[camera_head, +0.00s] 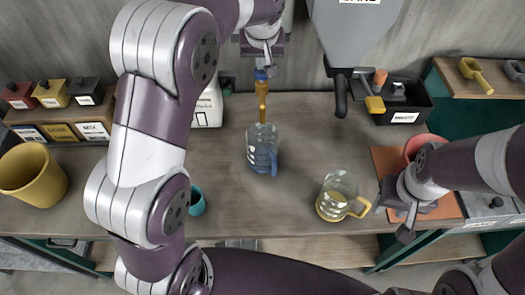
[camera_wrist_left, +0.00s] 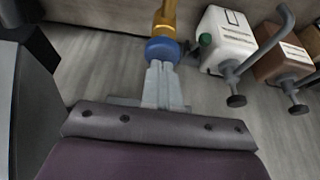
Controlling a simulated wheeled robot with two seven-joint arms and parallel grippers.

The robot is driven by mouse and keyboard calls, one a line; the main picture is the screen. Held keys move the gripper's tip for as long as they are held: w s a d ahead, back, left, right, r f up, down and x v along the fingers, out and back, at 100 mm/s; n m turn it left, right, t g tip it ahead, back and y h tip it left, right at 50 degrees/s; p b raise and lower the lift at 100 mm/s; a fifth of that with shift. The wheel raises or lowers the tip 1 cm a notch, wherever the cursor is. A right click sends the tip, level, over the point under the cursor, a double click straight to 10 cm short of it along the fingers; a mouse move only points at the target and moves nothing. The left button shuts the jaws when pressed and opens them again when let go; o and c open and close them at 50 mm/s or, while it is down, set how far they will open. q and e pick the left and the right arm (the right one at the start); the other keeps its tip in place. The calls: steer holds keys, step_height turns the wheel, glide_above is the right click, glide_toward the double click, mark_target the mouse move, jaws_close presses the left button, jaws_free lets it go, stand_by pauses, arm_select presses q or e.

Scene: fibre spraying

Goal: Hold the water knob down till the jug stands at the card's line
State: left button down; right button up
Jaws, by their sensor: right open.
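The blue water knob (camera_head: 261,75) sits atop a brass tap (camera_head: 262,100), and also shows in the left wrist view (camera_wrist_left: 162,50). My left gripper (camera_head: 264,62) is at the knob with its fingers together (camera_wrist_left: 163,85); the tips appear to touch it. They are not around it. A clear jug with a blue handle (camera_head: 261,148) stands upright under the tap and looks bluish, with pale marks on its side. Its exact water level is too small to read. I cannot make out the card's line. My right gripper (camera_head: 402,214) is open and empty at the right.
A glass jug with a yellow handle (camera_head: 338,196) stands right of centre, near my right gripper. A yellow bucket (camera_head: 33,176) and a rack of labelled boxes (camera_head: 50,92) are at left. A teal cup (camera_head: 197,202) is near the front. A grey hopper (camera_head: 355,30) hangs behind.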

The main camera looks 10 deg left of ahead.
arm_select(q)
steer(key=shift+f+b, duration=0.55)
steer(key=shift+f, duration=0.3)
steer(key=shift+r, duration=0.2)
stand_by(6.6)
step_height(320, 180, up, 5)
steer(key=p, duration=0.4)
steer(key=shift+r+p, duration=0.2)
steer(key=shift+p, duration=0.2)
